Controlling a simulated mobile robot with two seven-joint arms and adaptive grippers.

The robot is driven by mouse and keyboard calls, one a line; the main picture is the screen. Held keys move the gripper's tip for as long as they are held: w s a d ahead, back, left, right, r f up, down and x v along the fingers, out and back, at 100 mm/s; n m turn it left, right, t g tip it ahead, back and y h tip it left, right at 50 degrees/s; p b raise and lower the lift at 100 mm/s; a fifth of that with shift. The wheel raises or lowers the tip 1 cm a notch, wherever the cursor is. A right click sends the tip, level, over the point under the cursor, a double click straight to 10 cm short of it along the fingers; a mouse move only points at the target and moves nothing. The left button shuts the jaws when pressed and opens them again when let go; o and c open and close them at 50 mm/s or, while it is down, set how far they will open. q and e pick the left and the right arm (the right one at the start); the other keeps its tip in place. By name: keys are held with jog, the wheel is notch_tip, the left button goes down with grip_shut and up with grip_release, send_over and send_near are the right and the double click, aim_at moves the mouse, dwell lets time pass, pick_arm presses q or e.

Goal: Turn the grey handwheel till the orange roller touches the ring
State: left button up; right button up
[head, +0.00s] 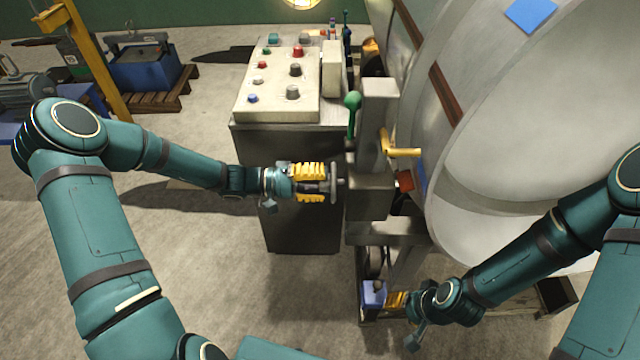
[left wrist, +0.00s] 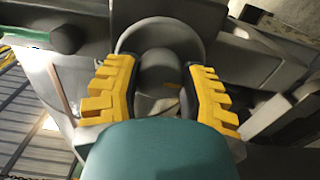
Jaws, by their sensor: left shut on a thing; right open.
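The grey handwheel (head: 335,186) sticks out to the left from the grey column slide beside the ring. In the left wrist view it is a round grey disc (left wrist: 190,38) with a rounded hub. My left gripper (head: 324,182) is shut on the handwheel, its yellow fingers on both sides of the hub (left wrist: 160,70). The orange roller (head: 404,181) is a small red-orange block right of the slide, close to the rim of the large grey ring (head: 437,190). I cannot tell whether they touch. My right gripper (head: 398,300) is open, low down, away from the handwheel.
A control cabinet (head: 245,110) with several knobs stands behind my left gripper. A green-knobbed lever (head: 352,102) and a yellow handle (head: 402,152) project from the slide. A blue box (head: 374,293) is beside my right gripper.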

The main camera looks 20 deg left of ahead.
dwell(0.5)
pick_arm(q)
jog(key=o, duration=1.2)
jog(key=v, duration=1.2)
